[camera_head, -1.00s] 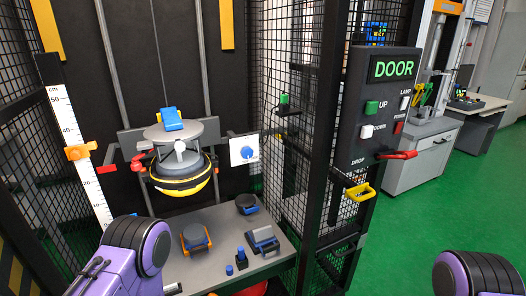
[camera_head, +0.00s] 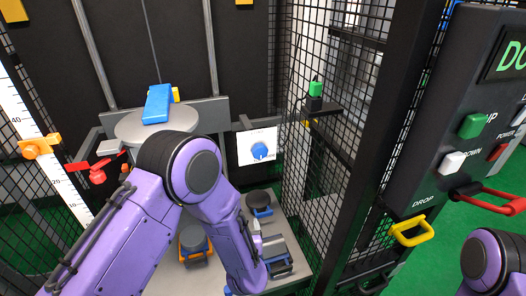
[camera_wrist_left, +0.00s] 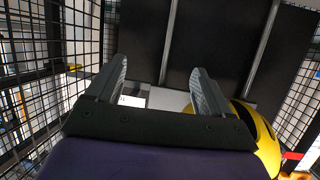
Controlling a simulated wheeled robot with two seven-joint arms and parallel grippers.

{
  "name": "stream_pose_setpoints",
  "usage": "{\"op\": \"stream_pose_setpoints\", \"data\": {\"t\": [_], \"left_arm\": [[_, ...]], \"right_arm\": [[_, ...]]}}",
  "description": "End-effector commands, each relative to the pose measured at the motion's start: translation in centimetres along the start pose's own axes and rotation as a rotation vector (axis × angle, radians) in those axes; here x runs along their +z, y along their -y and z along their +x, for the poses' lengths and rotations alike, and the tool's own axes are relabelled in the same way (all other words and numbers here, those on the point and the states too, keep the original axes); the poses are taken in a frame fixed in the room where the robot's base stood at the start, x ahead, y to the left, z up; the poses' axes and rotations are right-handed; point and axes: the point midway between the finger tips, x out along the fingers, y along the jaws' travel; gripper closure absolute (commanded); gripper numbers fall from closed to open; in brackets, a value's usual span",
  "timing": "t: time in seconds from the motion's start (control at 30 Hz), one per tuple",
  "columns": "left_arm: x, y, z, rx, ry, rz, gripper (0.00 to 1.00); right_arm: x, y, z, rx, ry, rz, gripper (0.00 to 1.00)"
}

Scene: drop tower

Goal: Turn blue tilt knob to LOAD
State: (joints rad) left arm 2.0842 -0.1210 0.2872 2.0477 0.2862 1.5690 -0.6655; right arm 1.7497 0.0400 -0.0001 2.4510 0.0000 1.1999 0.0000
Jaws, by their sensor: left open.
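The blue tilt knob (camera_head: 259,150) sits on a square white plate (camera_head: 257,133) to the right of the carriage in the head view. A pale pointer mark on the knob points downward. My left arm reaches across the front of the tower, its forearm pointing down, below the knob and apart from it. In the left wrist view my left gripper (camera_wrist_left: 160,78) is open and empty, with a small part of a white panel visible between its fingers. The knob itself cannot be made out there. Only a purple link of my right arm shows at the lower right.
The carriage's grey disc (camera_head: 150,128) with a blue block (camera_head: 157,103) is behind my left arm. Wire mesh and a dark post (camera_head: 375,120) stand right of the plate. Several devices lie on the shelf below.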

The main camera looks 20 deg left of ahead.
Motion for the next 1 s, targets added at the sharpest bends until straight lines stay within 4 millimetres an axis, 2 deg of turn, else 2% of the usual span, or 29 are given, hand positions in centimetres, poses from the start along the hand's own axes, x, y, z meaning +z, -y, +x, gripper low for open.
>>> {"op": "stream_pose_setpoints", "data": {"t": [0.03, 0.1, 0.2, 0.23, 0.37, 0.73, 0.83, 1.0], "left_arm": [[-4.9, -3.2, 0.3, -0.015, -0.118, -0.016, 0.19], [-10.4, -6.2, -0.4, -0.06, -0.234, -0.03, 0.19], [-15.4, -8.6, -1.8, -0.116, -0.323, -0.048, 0.19], [-16.2, -9.0, -2.1, -0.128, -0.334, -0.05, 0.19], [-17.8, -9.3, -1.6, -0.149, -0.348, -0.054, 0.19], [-20.3, -8.0, 5.7, -0.147, -0.346, -0.05, 0.19], [-20.6, -7.9, 6.7, -0.145, -0.347, -0.048, 0.19], [-20.7, -7.8, 7.3, -0.144, -0.347, -0.047, 0.19]], "right_arm": [[0.1, 0.0, 0.2, 0.0, 0.0, 0.0, 0.57], [0.1, 0.0, 0.3, 0.0, 0.0, 0.0, 0.57], [0.1, 0.1, 0.3, 0.0, -0.001, 0.0, 0.57], [0.1, 0.1, 0.3, -0.001, -0.001, 0.0, 0.57], [0.0, 0.0, 0.1, -0.001, -0.001, 0.0, 0.57], [-0.4, -0.1, -0.9, -0.001, -0.001, 0.0, 0.57], [-0.5, -0.1, -1.0, -0.001, -0.001, 0.0, 0.57], [-0.5, -0.1, -1.0, -0.001, -0.001, 0.0, 0.57]]}}
